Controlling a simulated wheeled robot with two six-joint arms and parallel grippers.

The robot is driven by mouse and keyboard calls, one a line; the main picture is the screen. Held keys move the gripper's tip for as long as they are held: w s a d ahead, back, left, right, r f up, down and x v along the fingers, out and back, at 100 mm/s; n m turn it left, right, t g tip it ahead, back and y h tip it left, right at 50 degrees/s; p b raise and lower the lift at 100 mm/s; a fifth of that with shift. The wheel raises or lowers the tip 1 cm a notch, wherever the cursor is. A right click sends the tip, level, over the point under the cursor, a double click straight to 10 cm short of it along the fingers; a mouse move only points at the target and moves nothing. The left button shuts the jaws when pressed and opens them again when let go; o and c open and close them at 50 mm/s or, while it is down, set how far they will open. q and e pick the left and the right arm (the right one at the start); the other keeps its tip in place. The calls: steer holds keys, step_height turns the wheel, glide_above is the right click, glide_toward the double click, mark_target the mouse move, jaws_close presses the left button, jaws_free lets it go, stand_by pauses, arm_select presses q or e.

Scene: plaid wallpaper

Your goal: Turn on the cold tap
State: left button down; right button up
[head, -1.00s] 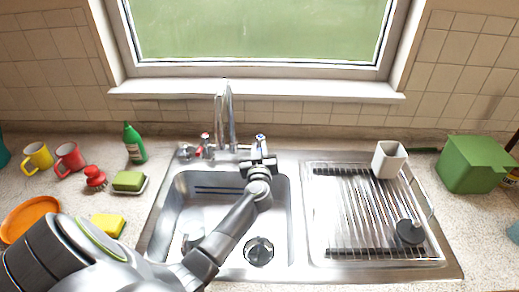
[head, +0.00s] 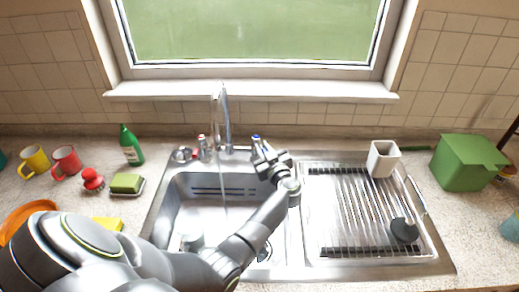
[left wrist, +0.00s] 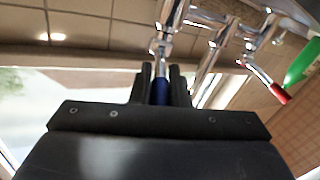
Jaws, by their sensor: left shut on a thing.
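The cold tap's blue lever (head: 256,142) is at the right end of the chrome mixer behind the sink. My left gripper (head: 265,158) is shut on it. In the left wrist view the blue lever (left wrist: 161,90) sits between the two dark fingers (left wrist: 161,86). The red-marked hot tap lever (head: 202,141) is at the left end of the mixer and also shows in the left wrist view (left wrist: 279,93). The tall spout (head: 227,120) stands between them. A thin pale streak, like running water, drops below it into the basin (head: 180,205). My right gripper is out of view.
A green bottle (head: 131,146), a sponge on a dish (head: 127,183), a red brush (head: 92,179) and mugs (head: 66,161) stand left of the sink. A white cup (head: 383,159) and black plunger-like item (head: 404,230) are on the drainboard (head: 340,215). A green box (head: 464,163) is farther right.

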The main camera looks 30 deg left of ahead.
arm_select(q)
steer(key=shift+g, duration=0.3)
steer(key=c, duration=1.4)
jaws_free()
steer(key=b+v, duration=0.1)
steer(key=v, duration=0.6)
steer(key=shift+d+f, duration=0.15)
steer(key=shift+d, duration=0.15)
